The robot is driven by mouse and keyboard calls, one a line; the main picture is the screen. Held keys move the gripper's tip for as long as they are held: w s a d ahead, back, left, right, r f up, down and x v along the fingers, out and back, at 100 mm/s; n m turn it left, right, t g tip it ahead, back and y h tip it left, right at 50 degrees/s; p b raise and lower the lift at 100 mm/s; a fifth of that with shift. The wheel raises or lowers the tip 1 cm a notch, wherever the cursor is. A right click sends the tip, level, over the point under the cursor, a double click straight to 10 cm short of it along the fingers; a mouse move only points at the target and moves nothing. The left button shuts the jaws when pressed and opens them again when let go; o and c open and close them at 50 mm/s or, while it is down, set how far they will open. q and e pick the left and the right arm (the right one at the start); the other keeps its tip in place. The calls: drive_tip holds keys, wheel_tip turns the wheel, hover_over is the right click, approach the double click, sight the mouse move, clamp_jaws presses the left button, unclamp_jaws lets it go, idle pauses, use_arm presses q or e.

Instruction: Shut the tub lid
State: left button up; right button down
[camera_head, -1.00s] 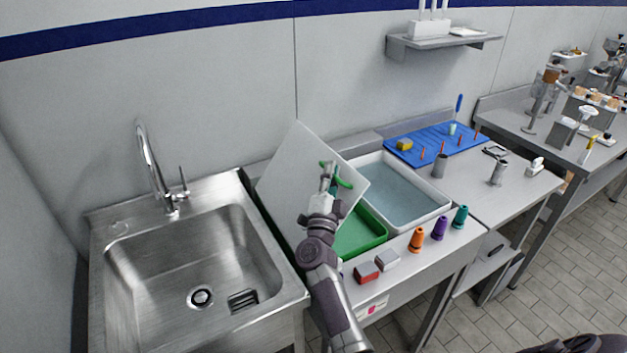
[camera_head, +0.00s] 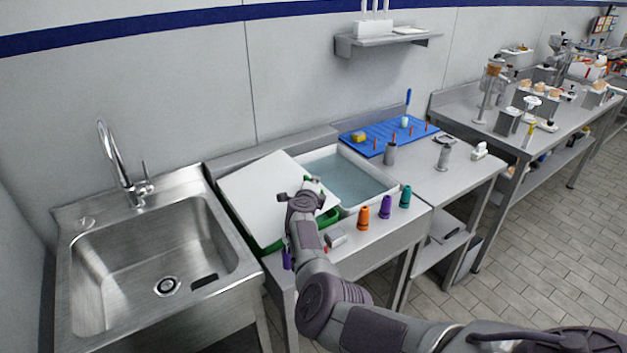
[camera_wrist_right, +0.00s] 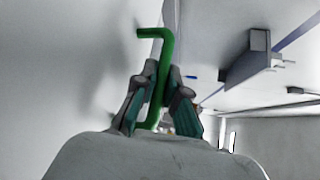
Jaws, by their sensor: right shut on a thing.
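The white tub lid (camera_head: 262,188) lies low and close to flat over the green tub (camera_head: 329,217). Green tub wall shows along the lid's left side and at its front right corner; I cannot tell if a small gap is left under the lid. My right gripper (camera_head: 313,184) is at the lid's right side, partly hidden by its own wrist. In the right wrist view, the right gripper (camera_wrist_right: 157,92) is shut on the lid's green bent handle (camera_wrist_right: 156,62), with a finger on each side. My left gripper is not in view.
A steel sink (camera_head: 155,255) stands left of the tub. A water-filled white basin (camera_head: 383,203) is on the right. A grey block (camera_head: 336,238) lies near my arm.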

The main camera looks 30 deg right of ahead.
drive_tip(key=shift+d+f, duration=0.2)
drive_tip(key=shift+f, duration=0.45)
drive_tip(key=shift+d+f, duration=0.2)
drive_tip(key=shift+f, duration=0.4)
drive_tip(key=shift+d+f+m+y+b, duration=0.15)
drive_tip(key=shift+f+m+y+b, duration=0.25)
drive_tip(key=shift+f, duration=0.35)
drive_tip(key=shift+f+g, duration=0.15)
drive_tip(key=shift+g, duration=0.15)
drive_tip(key=c, duration=1.2)
unclamp_jaws()
drive_tip(key=shift+f, duration=0.1)
